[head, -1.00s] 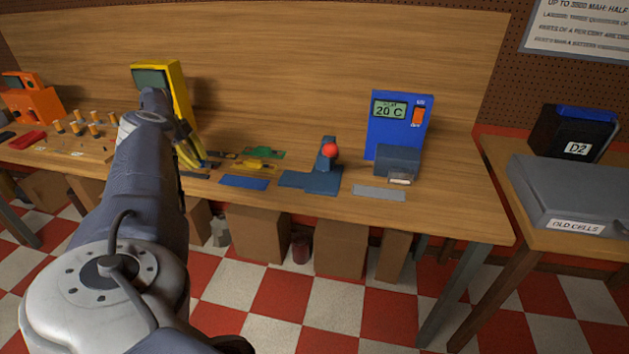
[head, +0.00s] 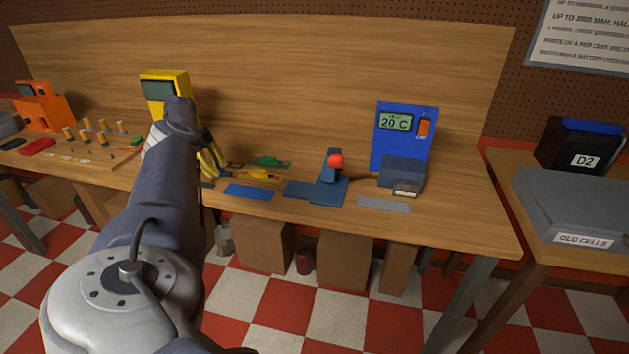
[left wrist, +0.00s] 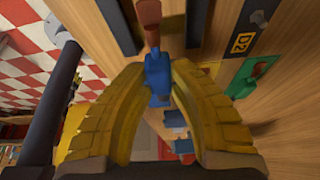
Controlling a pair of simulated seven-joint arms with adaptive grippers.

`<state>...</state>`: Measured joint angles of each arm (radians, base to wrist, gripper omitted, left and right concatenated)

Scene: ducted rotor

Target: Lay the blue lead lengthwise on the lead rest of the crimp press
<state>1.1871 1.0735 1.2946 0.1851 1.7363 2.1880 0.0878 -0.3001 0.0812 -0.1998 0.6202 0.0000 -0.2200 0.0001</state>
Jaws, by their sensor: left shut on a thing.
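My left gripper (head: 218,170) is over the bench left of the crimp press; it also shows in the left wrist view (left wrist: 158,72). Its yellow fingers are shut on a blue piece, which I take as the blue lead (left wrist: 157,78). A reddish-brown part (left wrist: 149,18) extends from its upper end in the wrist view. The crimp press (head: 326,180) is dark blue with a red ball knob and a flat base. I cannot tell which part is its lead rest. My right gripper is not in view.
A green piece (head: 270,162) and a yellow piece (head: 260,176) lie near my left gripper. A blue flat plate (head: 249,192) and a grey one (head: 384,204) lie along the front edge. A blue heater-like unit (head: 404,140) stands behind right; a yellow device (head: 164,85) stands behind left.

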